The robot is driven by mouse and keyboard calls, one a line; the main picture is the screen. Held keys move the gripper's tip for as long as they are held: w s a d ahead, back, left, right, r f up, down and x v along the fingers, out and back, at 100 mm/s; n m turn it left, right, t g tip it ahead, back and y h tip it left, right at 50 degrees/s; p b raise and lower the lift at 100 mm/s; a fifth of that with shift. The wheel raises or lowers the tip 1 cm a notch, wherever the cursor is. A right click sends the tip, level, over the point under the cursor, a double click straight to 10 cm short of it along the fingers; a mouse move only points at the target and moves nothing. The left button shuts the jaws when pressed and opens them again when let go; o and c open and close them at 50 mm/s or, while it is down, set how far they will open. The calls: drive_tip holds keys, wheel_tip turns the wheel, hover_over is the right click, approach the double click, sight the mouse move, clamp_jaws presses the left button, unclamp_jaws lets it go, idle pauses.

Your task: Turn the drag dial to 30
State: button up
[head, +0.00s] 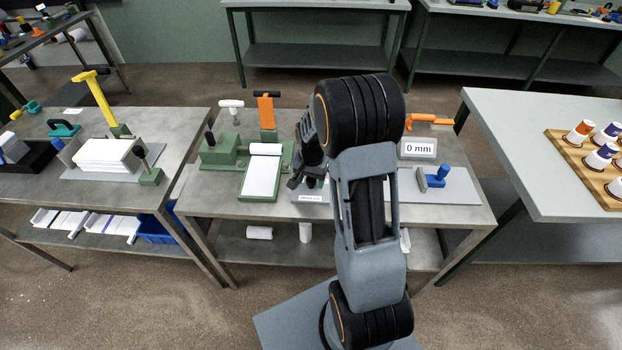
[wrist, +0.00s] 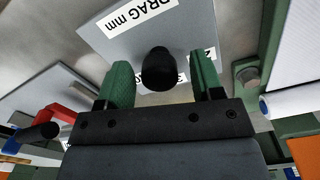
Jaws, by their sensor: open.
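The drag dial shows in the wrist view as a black round knob (wrist: 158,68), in front of a grey plate (wrist: 195,22) with a white "DRAG mm" label (wrist: 138,15). My gripper (wrist: 162,66) is open, with one green finger on each side of the knob and a visible gap on both sides. Other markings on the plate are partly hidden by the knob and fingers, so the dial's setting cannot be read. In the head view my gripper (head: 309,160) is over the middle table, and my arm hides most of the dial area.
A green device with a white pad (head: 262,176) stands left of my gripper. A blue-handled tool (head: 434,178) lies to the right, and an orange tool (head: 425,121) lies behind the display. In the wrist view a red part (wrist: 68,120) is at lower left.

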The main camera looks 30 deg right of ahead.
wheel_tip(320, 180, up, 14)
idle(0.7)
drive_tip(key=shift+f, duration=0.1)
idle(0.4)
